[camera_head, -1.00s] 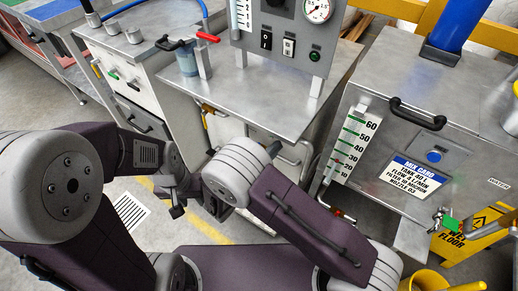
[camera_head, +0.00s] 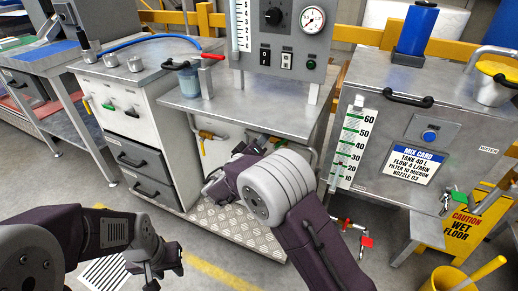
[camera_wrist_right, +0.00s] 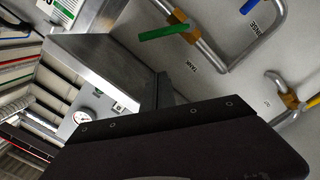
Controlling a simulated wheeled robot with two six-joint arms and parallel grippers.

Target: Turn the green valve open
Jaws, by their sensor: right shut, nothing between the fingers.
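In the right wrist view a valve with a green lever handle (camera_wrist_right: 163,33) sits on a grey pipe beside the label TANK. The lever sticks out leftward from the brass body, at an angle to the pipe. My right gripper (camera_wrist_right: 165,88) is shut and empty, below and apart from the lever in that view. In the head view my right gripper (camera_head: 212,187) is low in front of the steel table's cabinet, partly hidden by my arm. My left gripper (camera_head: 160,272) hangs over the floor at lower left; its jaw opening is unclear.
A blue handle (camera_wrist_right: 248,6) and a yellow-handled valve (camera_wrist_right: 289,99) are near the green one. Another green tag or handle (camera_head: 456,197) is on the tank (camera_head: 385,160) at right. A wet-floor sign (camera_head: 465,222) and yellow bucket (camera_head: 450,280) stand at lower right.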

